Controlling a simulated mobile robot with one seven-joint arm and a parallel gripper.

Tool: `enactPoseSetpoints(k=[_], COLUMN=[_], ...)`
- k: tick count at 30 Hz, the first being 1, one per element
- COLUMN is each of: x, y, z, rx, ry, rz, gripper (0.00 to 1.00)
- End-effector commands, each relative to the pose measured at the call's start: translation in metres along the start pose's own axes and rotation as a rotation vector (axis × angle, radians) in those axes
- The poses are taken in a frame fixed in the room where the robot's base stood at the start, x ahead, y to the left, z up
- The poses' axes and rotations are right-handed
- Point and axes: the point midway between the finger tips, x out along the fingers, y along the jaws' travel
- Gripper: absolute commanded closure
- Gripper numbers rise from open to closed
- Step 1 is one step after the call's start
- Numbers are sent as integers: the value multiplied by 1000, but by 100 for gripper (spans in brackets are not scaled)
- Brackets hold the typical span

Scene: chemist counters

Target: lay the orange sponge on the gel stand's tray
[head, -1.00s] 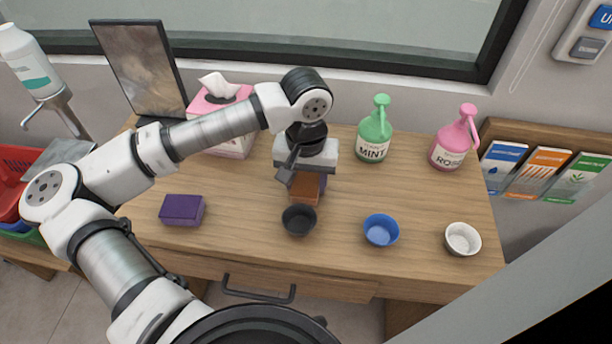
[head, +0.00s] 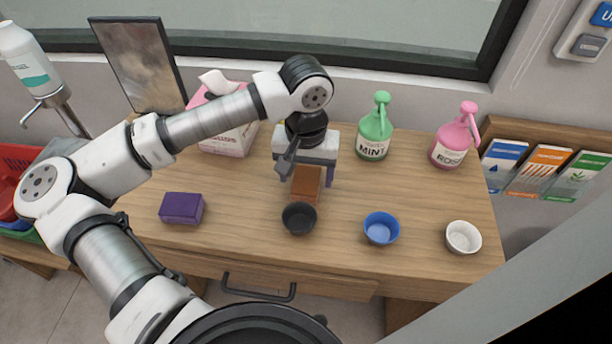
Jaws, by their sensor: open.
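The orange sponge (head: 306,187) lies on the wooden counter behind the black bowl. My gripper (head: 308,176) points down over it, open, with one finger on each side of the sponge. Whether the fingers touch it cannot be told. The gel stand (head: 50,103), with a white bottle on top, is at the far left. A grey surface that looks like its tray (head: 62,148) shows low beside it, partly hidden by my arm.
A purple sponge (head: 182,208) lies left on the counter (head: 240,215). Black (head: 299,218), blue (head: 381,229) and white (head: 463,237) bowls line the front. A mint bottle (head: 375,135), rose bottle (head: 452,142), tissue box (head: 228,138) and frame (head: 140,65) stand behind.

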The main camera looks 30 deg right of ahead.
Motion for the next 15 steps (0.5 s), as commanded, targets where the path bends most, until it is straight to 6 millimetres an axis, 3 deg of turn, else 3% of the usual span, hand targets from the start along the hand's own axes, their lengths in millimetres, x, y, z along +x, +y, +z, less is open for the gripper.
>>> enactPoseSetpoints(k=[9, 15], x=[-66, -97], y=[0, 0], z=[0, 0], rx=[0, -1], ry=[3, 1], rz=[-4, -1], gripper=[29, 29])
